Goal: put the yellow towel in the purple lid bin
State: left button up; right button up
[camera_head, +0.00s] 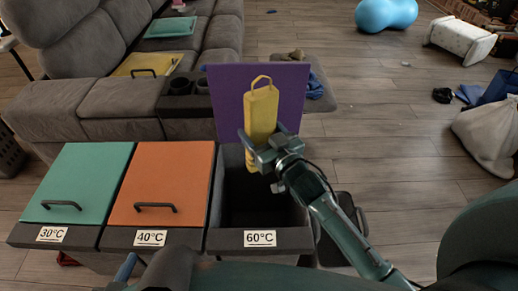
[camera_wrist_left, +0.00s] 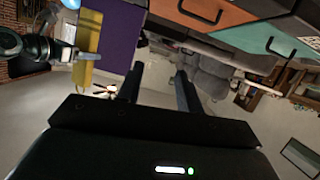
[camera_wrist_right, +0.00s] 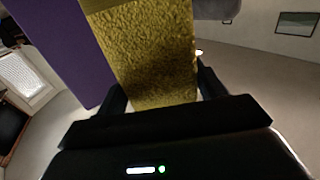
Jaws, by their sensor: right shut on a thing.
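The yellow towel (camera_head: 262,110), with a loop at its top, hangs upright above the open purple lid bin (camera_head: 262,214), in front of its raised purple lid (camera_head: 228,85). My right gripper (camera_head: 262,155) is shut on the towel; its lower end hangs at the bin's opening. The right wrist view shows the towel (camera_wrist_right: 150,55) between the fingers, with the purple lid (camera_wrist_right: 65,45) beside it. My left gripper (camera_wrist_left: 158,78) is open and empty in the left wrist view. The bin's dark inside looks empty, though its bottom is hard to see.
Left of the open bin stand closed bins with an orange lid (camera_head: 167,180) and a green lid (camera_head: 90,178). A grey sofa (camera_head: 120,100) stands behind them. A blue cloth (camera_head: 315,87) lies behind the purple lid. Floor on the right is mostly clear, with a white bag (camera_head: 490,130) at the edge.

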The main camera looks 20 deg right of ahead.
jog(key=shift+w+d+f+b, duration=0.15)
jog(key=shift+w+f+b, duration=0.5)
jog(key=shift+w+f, duration=0.5)
pick_arm(q)
notch_tip(320, 180, down, 8)
jog(key=w+d+m+t+h+b, duration=0.1)
jog(key=w+d+m+b, duration=0.1)
jog(key=b, duration=0.8)
jog(key=shift+d+m+t+h, duration=0.4)
jog(key=shift+d+m, duration=0.05)
jog(key=shift+m, duration=0.25)
pick_arm(e)
notch_tip(320, 180, down, 12)
jog(key=shift+f, duration=0.25)
pick_arm(q)
jog(key=shift+r, duration=0.1)
pick_arm(e)
jog(key=shift+w, duration=0.1)
